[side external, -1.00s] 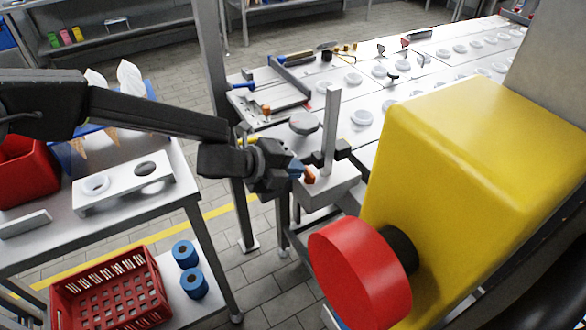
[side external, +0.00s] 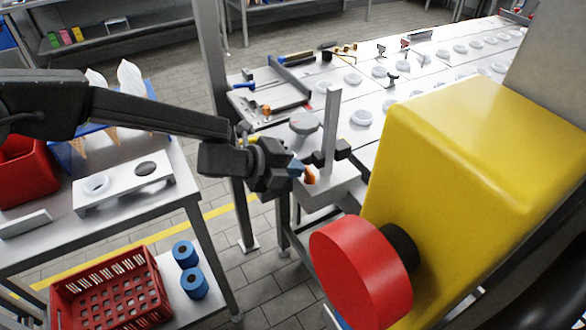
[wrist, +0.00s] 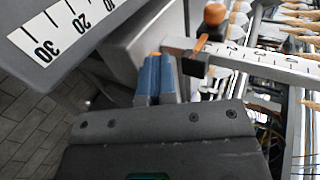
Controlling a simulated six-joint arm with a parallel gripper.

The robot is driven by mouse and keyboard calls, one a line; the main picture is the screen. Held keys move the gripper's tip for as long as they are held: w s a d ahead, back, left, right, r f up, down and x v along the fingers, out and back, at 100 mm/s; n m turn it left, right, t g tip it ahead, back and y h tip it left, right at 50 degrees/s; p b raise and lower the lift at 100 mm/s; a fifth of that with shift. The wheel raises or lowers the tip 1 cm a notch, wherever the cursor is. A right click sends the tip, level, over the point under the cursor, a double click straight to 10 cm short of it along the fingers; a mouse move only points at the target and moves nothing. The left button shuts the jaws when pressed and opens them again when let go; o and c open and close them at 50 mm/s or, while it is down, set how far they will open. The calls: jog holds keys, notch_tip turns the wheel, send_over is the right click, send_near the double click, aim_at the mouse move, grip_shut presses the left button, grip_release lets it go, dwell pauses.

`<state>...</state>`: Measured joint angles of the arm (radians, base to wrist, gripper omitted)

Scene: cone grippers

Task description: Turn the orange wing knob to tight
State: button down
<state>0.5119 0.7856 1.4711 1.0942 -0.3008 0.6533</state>
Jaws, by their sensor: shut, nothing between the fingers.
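The orange wing knob (side external: 310,176) sits on the near side of the grey bracket with the upright post, right at my fingertips in the side view. My gripper (side external: 297,169) reaches it from the left. In the wrist view, the blue fingers of my gripper (wrist: 155,72) are together, with only a sliver of orange (wrist: 155,54) showing past their tips. The fingers hide most of the knob there, so I cannot tell its angle or whether they touch it.
The upright post (side external: 330,130) and a dark clamp (side external: 343,150) stand just beyond the knob. The wrist view shows a numbered scale (wrist: 60,28) and an orange-topped part (wrist: 214,14). A yellow housing with a red button (side external: 350,270) fills the right foreground.

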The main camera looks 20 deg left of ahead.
jog(key=shift+w+a, duration=0.2)
jog(key=shift+w, duration=0.1)
jog(key=m+g+h, duration=0.1)
jog(key=m+g, duration=0.1)
jog(key=w+m+g+h, duration=0.1)
jog(key=m+g, duration=0.1)
jog(key=shift+d+f+m, duration=0.1)
jog(key=shift+d+m, duration=0.05)
jog(key=shift+m, duration=0.15)
jog(key=shift+w+d+h, duration=0.1)
jog(key=shift+w+h, duration=0.05)
jog(key=shift+h, duration=0.15)
jog(key=shift+w+d, duration=0.2)
jog(key=shift+w, duration=0.05)
jog(key=shift+s, duration=0.1)
dwell(0.6)
